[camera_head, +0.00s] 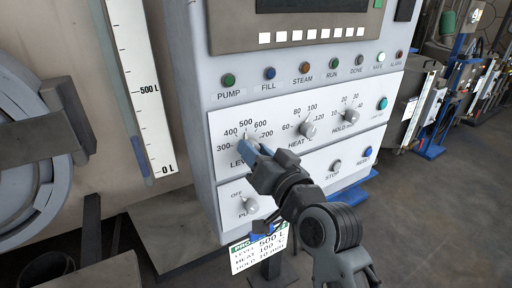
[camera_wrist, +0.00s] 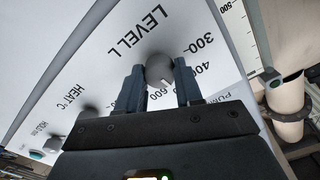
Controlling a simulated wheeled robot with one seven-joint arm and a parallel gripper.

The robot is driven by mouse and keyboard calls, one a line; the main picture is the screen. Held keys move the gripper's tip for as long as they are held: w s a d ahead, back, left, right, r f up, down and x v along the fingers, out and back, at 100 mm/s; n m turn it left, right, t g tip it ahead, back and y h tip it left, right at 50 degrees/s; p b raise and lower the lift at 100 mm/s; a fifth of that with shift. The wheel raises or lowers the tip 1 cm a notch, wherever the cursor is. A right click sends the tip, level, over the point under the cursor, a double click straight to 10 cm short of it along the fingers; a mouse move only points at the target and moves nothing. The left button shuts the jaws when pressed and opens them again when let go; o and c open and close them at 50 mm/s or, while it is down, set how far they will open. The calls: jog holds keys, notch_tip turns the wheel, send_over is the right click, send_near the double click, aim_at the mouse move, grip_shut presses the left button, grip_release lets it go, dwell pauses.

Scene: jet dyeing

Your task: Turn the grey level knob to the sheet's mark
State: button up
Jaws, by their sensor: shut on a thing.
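The grey level knob (camera_wrist: 159,68) sits on the white panel between my two fingers in the wrist view. My gripper (camera_wrist: 160,84) is shut on it, one dark finger on each side; my gripper (camera_head: 254,150) also shows at the level dial in the head view. A pale line on the knob points down and right in the wrist view, toward the scale between 400 and 600; the fingers partly cover the numbers, so the exact reading is unclear. The sheet (camera_head: 259,252) hangs below the panel and reads level 500 L, heat 100 °C, hold 10 min.
The heat knob (camera_head: 308,129) and hold knob (camera_head: 351,116) sit right of the level dial. The pump knob (camera_head: 251,205) is below, near my arm. The stop button (camera_head: 336,165) and reset button (camera_head: 367,152) are at lower right. A level gauge (camera_head: 139,95) stands left of the panel.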

jog(key=shift+m, duration=0.5)
jog(key=o, duration=1)
jog(key=shift+o, duration=0.2)
jog(key=b+v, duration=0.1)
jog(key=v, duration=0.6)
jog(key=shift+s+d, duration=0.25)
jog(key=shift+s, duration=0.05)
